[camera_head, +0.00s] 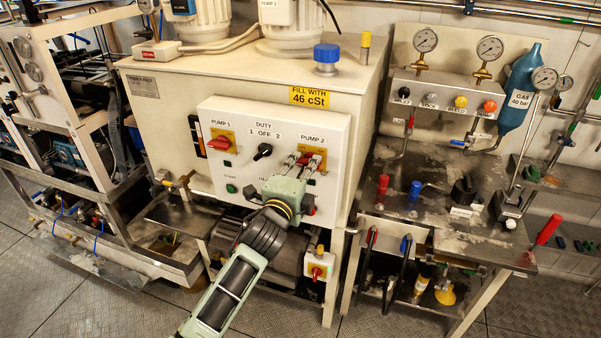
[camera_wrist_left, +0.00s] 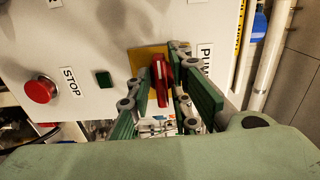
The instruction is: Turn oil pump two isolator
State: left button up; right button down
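The pump 2 isolator (camera_head: 318,154) is a red handle on a yellow plate, under the PUMP 2 label on the white panel. My left gripper (camera_head: 298,164) is in front of it and partly covers it in the head view. In the left wrist view, the red isolator handle (camera_wrist_left: 162,80) stands between the two fingers of the left gripper (camera_wrist_left: 164,84). The fingers are open, one on each side of the handle. I cannot tell whether either finger touches it. My right gripper is not in view.
On the same panel (camera_head: 218,180) are the pump 1 isolator (camera_head: 221,142), the black duty switch (camera_head: 263,151) and a green start button (camera_head: 231,188). A red stop button (camera_wrist_left: 40,90) shows in the wrist view. A bench (camera_head: 410,196) with valves stands at the right.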

pick_arm(q)
jog(key=v, duration=1.2)
jog(key=s+a+f+n+g+y, duration=0.1)
jog(key=s+a+f+n+g, duration=0.25)
jog(key=f, duration=1.15)
jog(key=s+a+f+n+g+y+b, duration=0.1)
jog(key=s+a+f+n+g+y, duration=0.2)
jog(key=f, duration=1.1)
jog(key=s+a+f+n+g, duration=0.25)
jog(key=s+a+f, duration=0.2)
jog(key=f, duration=1.05)
jog(key=s+a+f+n+g, duration=0.2)
jog(key=s+f, duration=0.5)
jog(key=s, duration=0.6)
jog(key=s+a+f+n+g+y+b, duration=0.1)
jog(key=s+a+f+n+g, duration=0.1)
jog(key=s+f, duration=0.6)
jog(key=s+a+f+n+g, duration=0.3)
jog(key=s+f+n, duration=0.3)
jog(key=s, duration=1.4)
notch_tip(320, 180, down, 3)
jog(key=shift+s+a+r+y, duration=0.2)
jog(key=shift+a+r+y, duration=0.1)
jog(key=shift+a, duration=0.25)
